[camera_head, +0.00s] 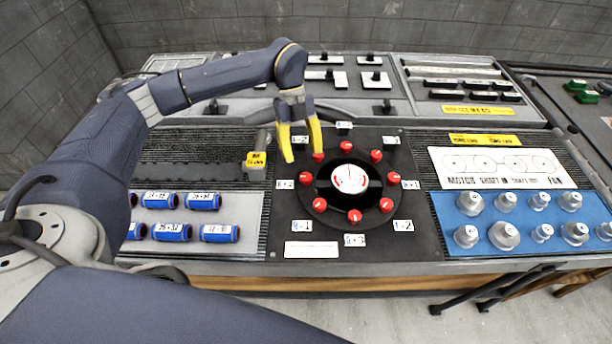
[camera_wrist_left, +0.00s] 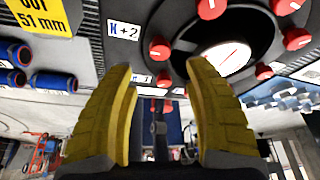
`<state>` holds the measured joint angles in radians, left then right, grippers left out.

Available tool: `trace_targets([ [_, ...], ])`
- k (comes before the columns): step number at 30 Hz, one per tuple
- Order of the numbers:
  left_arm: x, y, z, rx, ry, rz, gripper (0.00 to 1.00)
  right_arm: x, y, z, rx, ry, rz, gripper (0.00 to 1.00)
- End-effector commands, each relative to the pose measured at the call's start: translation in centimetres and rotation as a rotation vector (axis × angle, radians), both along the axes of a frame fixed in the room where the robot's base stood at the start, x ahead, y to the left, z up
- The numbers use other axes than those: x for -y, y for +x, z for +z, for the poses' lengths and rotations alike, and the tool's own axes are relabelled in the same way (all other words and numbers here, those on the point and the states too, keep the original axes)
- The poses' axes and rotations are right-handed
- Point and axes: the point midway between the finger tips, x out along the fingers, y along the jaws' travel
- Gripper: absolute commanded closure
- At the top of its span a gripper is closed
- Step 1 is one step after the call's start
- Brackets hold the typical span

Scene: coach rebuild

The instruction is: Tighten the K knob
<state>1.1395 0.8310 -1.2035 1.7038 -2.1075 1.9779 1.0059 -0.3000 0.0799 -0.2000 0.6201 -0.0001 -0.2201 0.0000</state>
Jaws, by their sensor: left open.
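The K+2 label (camera_wrist_left: 124,31) is readable in the left wrist view, left of the round dial. A red knob (camera_wrist_left: 160,47) sits just right of that label. In the head view this appears to be the left knob (camera_head: 305,181) of the ring, beside a small white label (camera_head: 285,184). My left gripper (camera_head: 302,152) has two yellow fingers, spread apart and empty, above the panel near the ring's upper left. In the wrist view, the knob shows beyond the gap between the fingertips (camera_wrist_left: 160,72), apart from them. My right gripper is not in view.
Several other red knobs ring the white-faced dial (camera_head: 350,179) closely. A yellow tag (camera_head: 256,159) stands left of the dial. Blue cylinders (camera_head: 172,232) lie at the left. Silver fittings (camera_head: 504,235) stand on a blue panel (camera_head: 446,210) at the right.

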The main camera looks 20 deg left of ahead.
Motion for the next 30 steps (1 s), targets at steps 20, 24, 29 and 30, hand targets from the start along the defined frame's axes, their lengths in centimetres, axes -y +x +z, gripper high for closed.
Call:
trace_targets([
  [20,2.3,-2.1,-7.4,-0.001,-0.001,0.000,0.48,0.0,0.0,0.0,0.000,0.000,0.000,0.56],
  [24,2.3,-2.2,-7.6,0.000,-0.001,0.001,0.48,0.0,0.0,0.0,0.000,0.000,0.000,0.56],
  [29,2.3,-2.2,-7.6,0.000,-0.001,0.001,0.48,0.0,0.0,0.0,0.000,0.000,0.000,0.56],
  [30,2.3,-2.2,-7.6,0.000,-0.001,0.001,0.48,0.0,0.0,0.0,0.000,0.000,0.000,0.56],
])
